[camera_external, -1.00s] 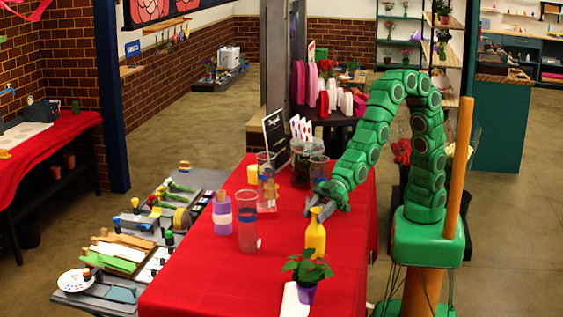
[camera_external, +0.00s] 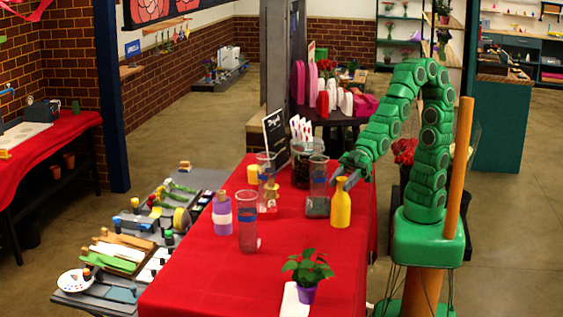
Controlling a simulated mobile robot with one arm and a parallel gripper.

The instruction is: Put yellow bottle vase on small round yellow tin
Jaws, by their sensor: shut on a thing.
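The yellow bottle vase (camera_external: 341,206) is upright at the right side of the red table. My gripper (camera_external: 344,180) is shut on its narrow neck from above and behind. I cannot tell whether the vase's base touches the cloth. A small round yellow tin-like object (camera_external: 253,174) stands at the far left of the table, apart from the vase. A smaller gold-yellow object (camera_external: 272,192) shows behind or beside a clear glass; I cannot tell which of the two is the tin.
Tall clear glasses (camera_external: 247,225) (camera_external: 318,190) stand between the vase and the left side. A purple bottle (camera_external: 222,216) is at the left edge. A potted plant (camera_external: 307,272) stands in front. A black sign (camera_external: 274,135) is at the back. The red cloth (camera_external: 215,275) is bare at front left.

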